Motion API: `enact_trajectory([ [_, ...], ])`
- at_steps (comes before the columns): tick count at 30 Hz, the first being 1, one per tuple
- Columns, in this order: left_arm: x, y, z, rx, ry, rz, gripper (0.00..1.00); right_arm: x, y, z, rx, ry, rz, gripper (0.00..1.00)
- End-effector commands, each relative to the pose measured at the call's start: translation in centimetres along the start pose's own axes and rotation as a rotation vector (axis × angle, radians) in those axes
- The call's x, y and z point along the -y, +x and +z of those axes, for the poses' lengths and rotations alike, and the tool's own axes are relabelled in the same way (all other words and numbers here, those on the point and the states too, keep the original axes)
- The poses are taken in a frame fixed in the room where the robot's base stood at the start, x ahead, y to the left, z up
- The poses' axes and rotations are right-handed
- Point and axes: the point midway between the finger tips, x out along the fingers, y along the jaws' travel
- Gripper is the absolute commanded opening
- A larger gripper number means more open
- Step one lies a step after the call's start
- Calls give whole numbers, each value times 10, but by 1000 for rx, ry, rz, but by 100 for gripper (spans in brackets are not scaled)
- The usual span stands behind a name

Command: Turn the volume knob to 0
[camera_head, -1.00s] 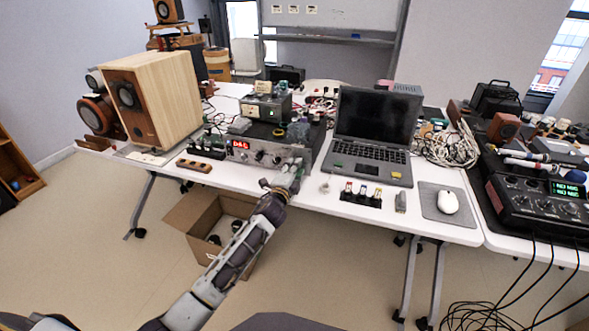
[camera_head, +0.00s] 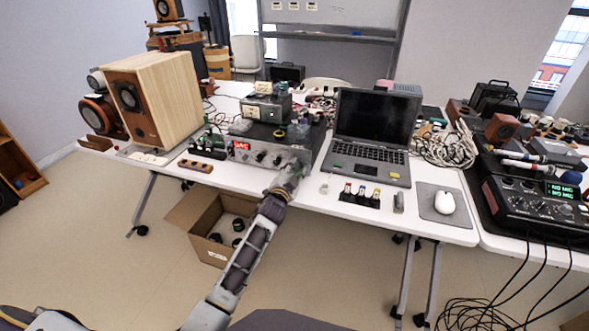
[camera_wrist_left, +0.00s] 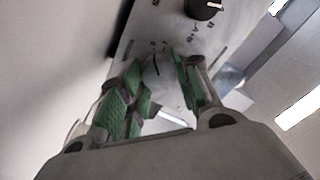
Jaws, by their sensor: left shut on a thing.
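The silver amplifier (camera_head: 252,159) stands on the white table with a red lit display and dark knobs on its front panel. My left gripper (camera_head: 291,169) is at the right end of that panel. In the left wrist view its green-padded fingers (camera_wrist_left: 165,88) close around a silver volume knob (camera_wrist_left: 158,72) that carries a dark line. The knob is largely hidden by the fingers, and in the head view the gripper covers it. I cannot read its exact setting. A black knob (camera_wrist_left: 203,9) sits beside it, near an "A+B" label. My right gripper is not in view.
A laptop (camera_head: 369,150) stands right of the amplifier, with small plugs on a black strip (camera_head: 360,196) before it. A wooden speaker (camera_head: 150,100) stands to the left. An open cardboard box (camera_head: 208,222) lies on the floor below the table edge.

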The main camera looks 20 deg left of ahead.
Motion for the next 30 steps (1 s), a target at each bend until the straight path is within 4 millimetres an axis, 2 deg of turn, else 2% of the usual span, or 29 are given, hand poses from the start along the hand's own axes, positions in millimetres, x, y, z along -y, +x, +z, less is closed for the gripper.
enact_trajectory([
  [12, -2, 0, 2, 4, -8, 3, 9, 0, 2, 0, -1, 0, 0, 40],
  [13, -2, 0, 2, 4, -8, 3, 36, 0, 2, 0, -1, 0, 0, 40],
  [17, -1, 0, 2, 3, -7, 2, 53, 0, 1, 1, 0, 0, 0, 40],
  [30, -1, -2, 1, 1, -6, 1, 54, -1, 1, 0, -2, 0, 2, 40],
])
